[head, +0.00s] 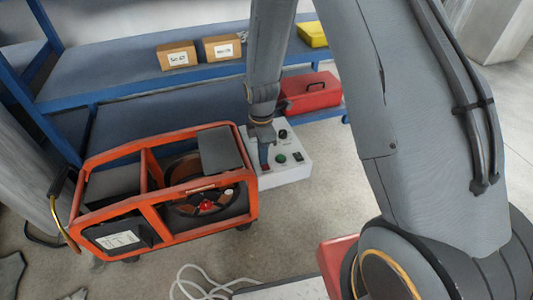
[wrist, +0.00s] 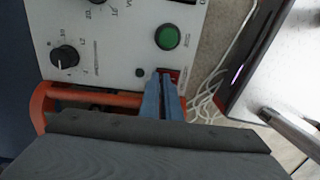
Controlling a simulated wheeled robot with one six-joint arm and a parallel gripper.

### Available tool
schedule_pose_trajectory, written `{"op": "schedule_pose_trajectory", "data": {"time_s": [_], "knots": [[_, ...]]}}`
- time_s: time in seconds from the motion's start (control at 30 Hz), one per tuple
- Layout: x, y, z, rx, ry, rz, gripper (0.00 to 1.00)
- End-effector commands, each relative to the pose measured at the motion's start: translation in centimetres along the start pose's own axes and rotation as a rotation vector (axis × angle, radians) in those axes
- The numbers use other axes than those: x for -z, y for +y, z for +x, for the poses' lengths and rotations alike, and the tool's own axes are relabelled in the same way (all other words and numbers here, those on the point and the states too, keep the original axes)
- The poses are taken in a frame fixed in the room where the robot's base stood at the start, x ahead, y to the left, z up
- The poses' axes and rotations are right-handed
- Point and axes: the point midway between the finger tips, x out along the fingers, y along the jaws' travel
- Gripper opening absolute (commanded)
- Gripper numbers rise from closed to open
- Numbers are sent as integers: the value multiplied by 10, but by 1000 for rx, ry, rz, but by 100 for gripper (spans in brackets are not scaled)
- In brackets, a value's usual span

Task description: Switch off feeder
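A white control box (head: 290,165) stands on the floor, with a green button (head: 281,158) and black knobs on its top. In the wrist view the box face (wrist: 110,45) shows a green button (wrist: 169,37), a black knob (wrist: 65,57) and a small red switch (wrist: 175,74). My gripper (head: 264,164) points down at the box. Its blue fingers (wrist: 163,78) are together with nothing seen between them. Their tips are at the red switch and partly hide it. I cannot tell whether they touch it, or the switch's position.
An orange-framed machine (head: 150,222) with a spool stands left of the box, very close to it. Behind are blue shelves (head: 125,78) with cardboard boxes (head: 177,55) and a red toolbox (head: 312,91). A white cable (head: 195,281) lies on the floor in front.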

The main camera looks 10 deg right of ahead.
Motion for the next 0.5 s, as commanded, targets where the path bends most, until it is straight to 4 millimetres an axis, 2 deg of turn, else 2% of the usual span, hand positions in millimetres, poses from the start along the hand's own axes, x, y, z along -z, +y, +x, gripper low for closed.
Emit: {"op": "schedule_pose_trajectory", "data": {"time_s": [0.03,0.5], "knots": [[-2,-9,9,17,-2,0,0],[-3,-26,7,25,-2,1,0]]}}
